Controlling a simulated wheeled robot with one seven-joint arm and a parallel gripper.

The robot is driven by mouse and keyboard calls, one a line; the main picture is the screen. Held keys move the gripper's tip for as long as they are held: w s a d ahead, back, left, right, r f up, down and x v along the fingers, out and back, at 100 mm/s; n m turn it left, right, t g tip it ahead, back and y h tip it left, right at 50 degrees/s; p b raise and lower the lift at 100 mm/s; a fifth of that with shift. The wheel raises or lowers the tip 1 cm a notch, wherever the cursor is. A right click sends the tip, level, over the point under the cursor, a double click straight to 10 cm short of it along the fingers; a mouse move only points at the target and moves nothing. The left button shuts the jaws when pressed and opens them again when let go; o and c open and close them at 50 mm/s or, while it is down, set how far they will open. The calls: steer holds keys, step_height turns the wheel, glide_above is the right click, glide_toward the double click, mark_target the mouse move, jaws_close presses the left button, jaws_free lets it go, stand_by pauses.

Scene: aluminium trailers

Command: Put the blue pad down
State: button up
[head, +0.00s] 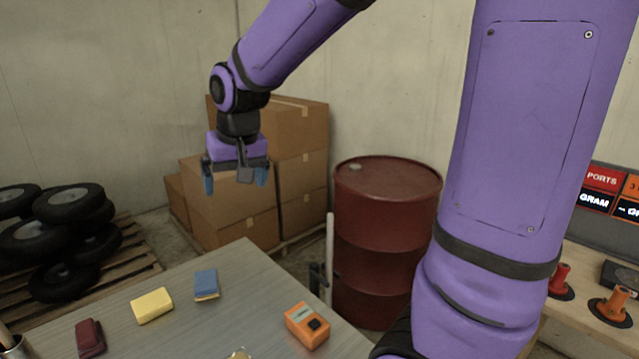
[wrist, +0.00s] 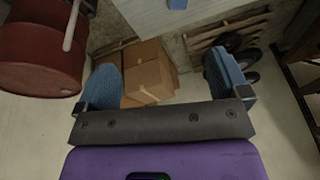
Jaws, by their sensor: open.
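The blue pad (head: 206,284) lies on the grey metal table, with a blue top and a yellow strip along its lower edge. I cannot tell whether the yellow is part of it or a separate piece beneath. A small blue patch at the top edge of the wrist view (wrist: 177,4) seems to be the same pad. My gripper (head: 235,181) is open and empty, in the air above and beyond the table's far edge, clear of the pad. Its two blue fingers stand wide apart in the wrist view (wrist: 165,80), with nothing between them.
On the metal table (head: 180,328) are a yellow block (head: 152,306), a dark red block (head: 90,338) and an orange device (head: 307,325). Cardboard boxes (head: 302,135) and a red drum (head: 385,225) stand behind it. Tyres (head: 68,203) lie on a pallet at left.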

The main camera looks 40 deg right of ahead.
steer(key=s+d+r+n+t, duration=0.1)
steer(key=s+r, duration=0.1)
steer(key=s, duration=0.8)
steer(key=s+d+r+n, duration=0.1)
steer(key=s+r, duration=0.2)
steer(key=s, duration=0.8)
steer(key=shift+d+r+t, duration=0.15)
steer(key=shift+d+t, duration=0.05)
steer(key=shift+t, duration=0.2)
steer(key=shift+w, duration=0.1)
